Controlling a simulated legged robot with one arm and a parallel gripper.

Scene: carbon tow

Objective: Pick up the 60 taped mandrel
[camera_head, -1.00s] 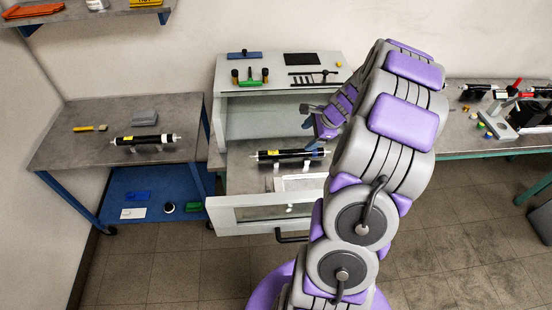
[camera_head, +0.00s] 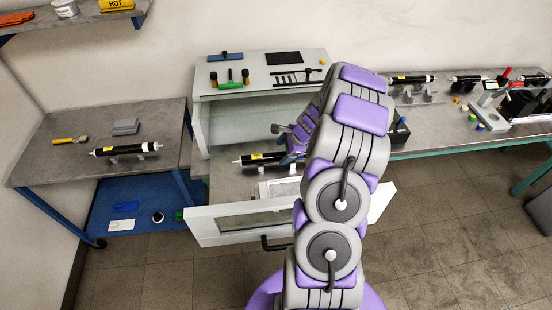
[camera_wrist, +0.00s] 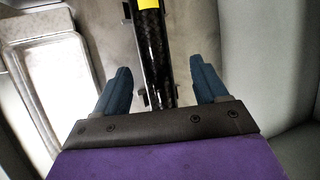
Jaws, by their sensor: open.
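My gripper (camera_wrist: 160,64) is open, with one blue finger on each side of the shaft and a gap on both sides. I cannot tell how far the fingers are above it. A similar mandrel (camera_head: 125,149) lies on the left table. Another mandrel (camera_head: 411,79) lies on the right bench.
A fixture (camera_head: 490,112) stands on the right bench.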

